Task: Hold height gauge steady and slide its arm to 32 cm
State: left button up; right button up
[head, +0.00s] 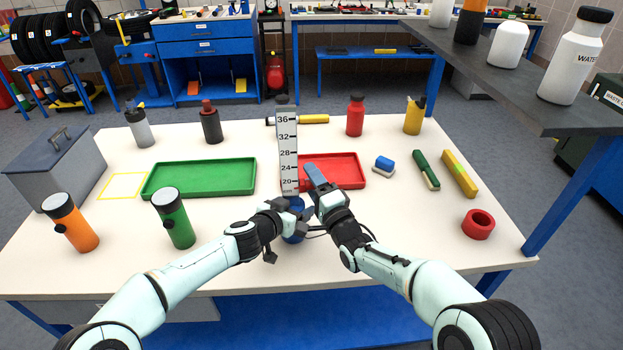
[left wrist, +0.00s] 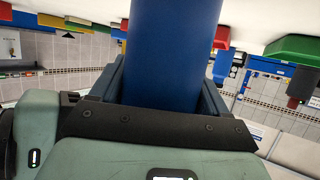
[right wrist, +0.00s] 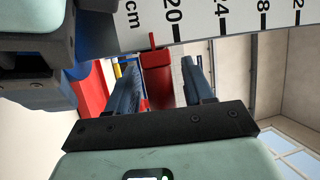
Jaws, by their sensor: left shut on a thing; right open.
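The height gauge has an upright white scale (head: 288,150) with black numbers and a blue base column (head: 294,232) near the table's front. My left gripper (head: 290,220) is shut around that column, which fills the space between its fingers in the left wrist view (left wrist: 172,50). The gauge's red arm (right wrist: 156,76) shows in the right wrist view, its thin pointer just below the 20 mark. My right gripper (right wrist: 165,80) is open, with a finger on each side of the red arm. In the head view the right gripper (head: 316,176) hides the arm.
A green tray (head: 200,193) lies left of the gauge and a red tray (head: 362,172) right behind my right gripper. Orange (head: 72,226) and green (head: 175,218) bottles stand at left. A dark raised shelf (head: 530,85) overhangs the right side.

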jog(key=shift+w+a, duration=0.1)
jog(key=shift+w, duration=0.15)
grip_shut()
notch_tip(320, 180, up, 14)
jog(key=shift+r, duration=0.2)
grip_release()
jog(key=shift+f, duration=0.1)
